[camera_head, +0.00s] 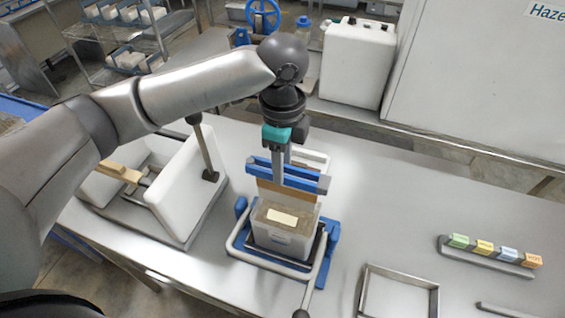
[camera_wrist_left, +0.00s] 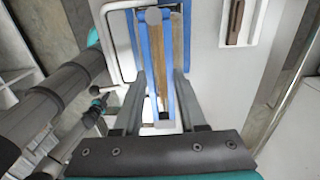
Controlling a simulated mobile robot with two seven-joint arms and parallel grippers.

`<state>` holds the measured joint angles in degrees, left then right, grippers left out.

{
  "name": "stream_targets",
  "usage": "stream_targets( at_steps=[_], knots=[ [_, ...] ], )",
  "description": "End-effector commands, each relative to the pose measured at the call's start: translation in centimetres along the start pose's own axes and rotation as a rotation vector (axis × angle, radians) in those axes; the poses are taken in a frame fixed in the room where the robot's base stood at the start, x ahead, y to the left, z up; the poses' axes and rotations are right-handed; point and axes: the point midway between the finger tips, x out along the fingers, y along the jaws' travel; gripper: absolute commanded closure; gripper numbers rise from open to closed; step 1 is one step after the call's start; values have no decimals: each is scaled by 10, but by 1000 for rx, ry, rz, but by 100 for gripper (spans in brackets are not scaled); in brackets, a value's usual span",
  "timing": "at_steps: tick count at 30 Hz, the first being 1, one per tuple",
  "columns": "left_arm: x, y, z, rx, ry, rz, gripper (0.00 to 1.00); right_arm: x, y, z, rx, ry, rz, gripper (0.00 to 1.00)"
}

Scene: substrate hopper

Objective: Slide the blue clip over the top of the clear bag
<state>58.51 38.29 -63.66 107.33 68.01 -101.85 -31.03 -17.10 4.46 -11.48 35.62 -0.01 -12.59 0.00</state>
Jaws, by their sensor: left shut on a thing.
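The clear bag (camera_head: 284,241) stands upright in a blue and white holder (camera_head: 236,244) on the table, with brown contents and a pale label. A flat tan upper part rises behind the label. The blue clip (camera_head: 262,171) is level across this upper part, its two long bars apart. My left gripper (camera_head: 288,182) points down and is shut on the clip. In the left wrist view, the clip (camera_wrist_left: 157,48) shows between the fingers (camera_wrist_left: 160,105), with a tan strip between its bars. I cannot tell how far the bag top sits inside. My right gripper is not in view.
A white-sided press-like fixture (camera_head: 178,195) stands close on the left. A metal frame (camera_head: 399,290) lies at front right, near a rack of coloured blocks (camera_head: 487,255). A white box (camera_head: 355,62) stands behind. The table's right middle is clear.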

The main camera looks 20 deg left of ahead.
Motion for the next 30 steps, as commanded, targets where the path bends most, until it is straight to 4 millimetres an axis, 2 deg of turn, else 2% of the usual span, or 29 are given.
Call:
stream_targets(
  at_steps=[1,4,15,30],
  knots=[
    [7,0,0,0,0,-1,100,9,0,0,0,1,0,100],
    [15,0,0,0,0,-1,100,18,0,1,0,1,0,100],
    [41,0,0,-1,0,1,100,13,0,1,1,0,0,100],
    [45,0,0,-1,1,0,100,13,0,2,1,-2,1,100]
  ],
)
